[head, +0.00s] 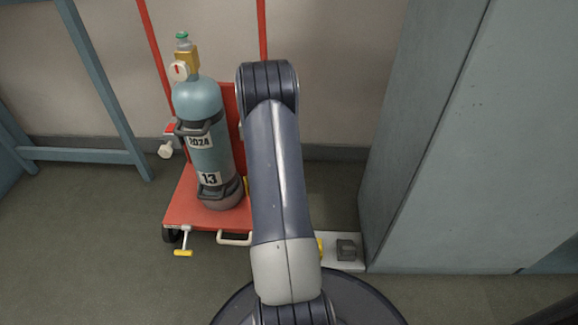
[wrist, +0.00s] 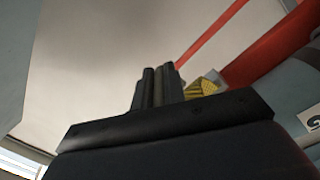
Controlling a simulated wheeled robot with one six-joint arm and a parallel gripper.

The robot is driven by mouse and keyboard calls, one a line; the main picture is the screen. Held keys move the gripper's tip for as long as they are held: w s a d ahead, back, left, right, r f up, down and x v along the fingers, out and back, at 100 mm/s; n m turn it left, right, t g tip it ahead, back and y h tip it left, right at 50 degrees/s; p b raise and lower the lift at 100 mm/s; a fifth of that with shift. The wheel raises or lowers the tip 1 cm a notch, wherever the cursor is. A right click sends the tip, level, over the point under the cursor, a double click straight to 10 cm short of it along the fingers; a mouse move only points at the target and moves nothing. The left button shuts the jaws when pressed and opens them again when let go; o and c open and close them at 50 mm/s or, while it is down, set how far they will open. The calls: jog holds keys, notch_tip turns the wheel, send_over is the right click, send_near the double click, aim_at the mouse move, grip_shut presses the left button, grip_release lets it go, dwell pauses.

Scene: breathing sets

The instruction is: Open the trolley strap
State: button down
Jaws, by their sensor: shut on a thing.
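The blue gas cylinder (head: 202,100) stands upright on the red trolley (head: 190,212), marked 2024 and 13. A dark strap (head: 207,127) goes around its upper body; its right end is hidden behind my arm. A second dark band (head: 233,188) holds it low down. In the wrist view my gripper (wrist: 160,72) has its dark fingers close together, beside a yellow ribbed tab (wrist: 203,87) near the cylinder (wrist: 290,95). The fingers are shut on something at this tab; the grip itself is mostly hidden. In the head view my arm hides the gripper.
A white round knob (head: 165,151) sticks out left of the cylinder. A tall grey-blue cabinet (head: 440,150) stands close on the right. A blue frame (head: 105,85) is at the left. A white plate with a dark block (head: 346,249) lies right of my arm. Floor is clear at front left.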

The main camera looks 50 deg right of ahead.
jog(key=shift+d, duration=0.1)
jog(key=c, duration=1.5)
grip_release()
jog(key=v, duration=1)
jog(key=shift+s+a, duration=0.15)
jog(key=shift+a, duration=0.2)
